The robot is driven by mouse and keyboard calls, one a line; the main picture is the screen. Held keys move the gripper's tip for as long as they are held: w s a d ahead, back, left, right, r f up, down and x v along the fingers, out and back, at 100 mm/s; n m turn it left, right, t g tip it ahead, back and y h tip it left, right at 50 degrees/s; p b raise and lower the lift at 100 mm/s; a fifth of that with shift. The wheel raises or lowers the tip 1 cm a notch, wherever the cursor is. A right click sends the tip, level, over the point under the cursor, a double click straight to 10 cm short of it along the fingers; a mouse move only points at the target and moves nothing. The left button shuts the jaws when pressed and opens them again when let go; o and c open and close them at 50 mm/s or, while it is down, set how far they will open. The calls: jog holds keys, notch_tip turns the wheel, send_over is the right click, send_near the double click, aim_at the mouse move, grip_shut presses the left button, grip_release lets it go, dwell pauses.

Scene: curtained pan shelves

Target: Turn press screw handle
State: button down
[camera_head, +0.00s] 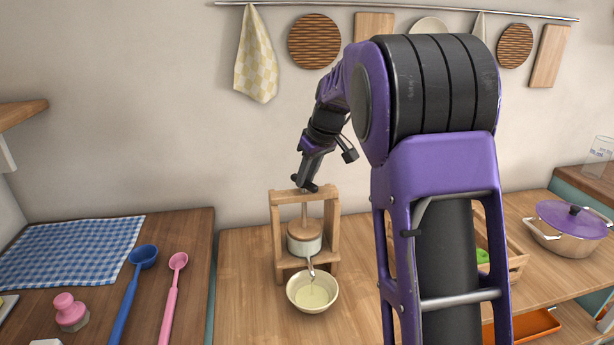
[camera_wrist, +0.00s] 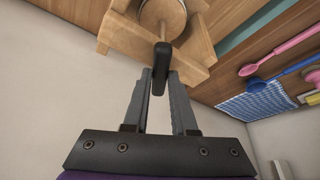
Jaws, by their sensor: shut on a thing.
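A small wooden press (camera_head: 277,235) stands on the wooden counter against the wall; its frame also shows at the top of the wrist view (camera_wrist: 198,45). A pale pot with a round wooden plate (camera_head: 305,230) sits inside the frame under the screw. A black screw handle (camera_wrist: 162,60) sticks up from the top bar. My gripper (camera_head: 308,183) reaches down from above to the top of the press. In the wrist view my gripper (camera_wrist: 160,76) is shut on the black handle, with one finger on each side of it.
A cream bowl (camera_head: 299,301) with pale liquid stands under the press spout. At left are a blue checked cloth (camera_head: 70,250), a blue ladle (camera_head: 142,257), a pink ladle (camera_head: 177,262) and a pink knobbed tool (camera_head: 68,308). A purple-lidded pot (camera_head: 570,220) stands far right.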

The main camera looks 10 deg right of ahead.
jog(key=m, duration=0.1)
jog(key=m+h, duration=0.1)
jog(key=m, duration=0.1)
jog(key=m+h, duration=0.1)
jog(key=m, duration=0.1)
jog(key=shift+a+t, duration=0.25)
jog(key=shift+t, duration=0.05)
jog(key=shift+m, duration=0.4)
jog(key=c, duration=0.7)
grip_release()
jog(key=shift+s+r, duration=0.1)
jog(key=shift+r, duration=0.05)
jog(key=v, duration=1.7)
jog(key=shift+a+r, duration=0.15)
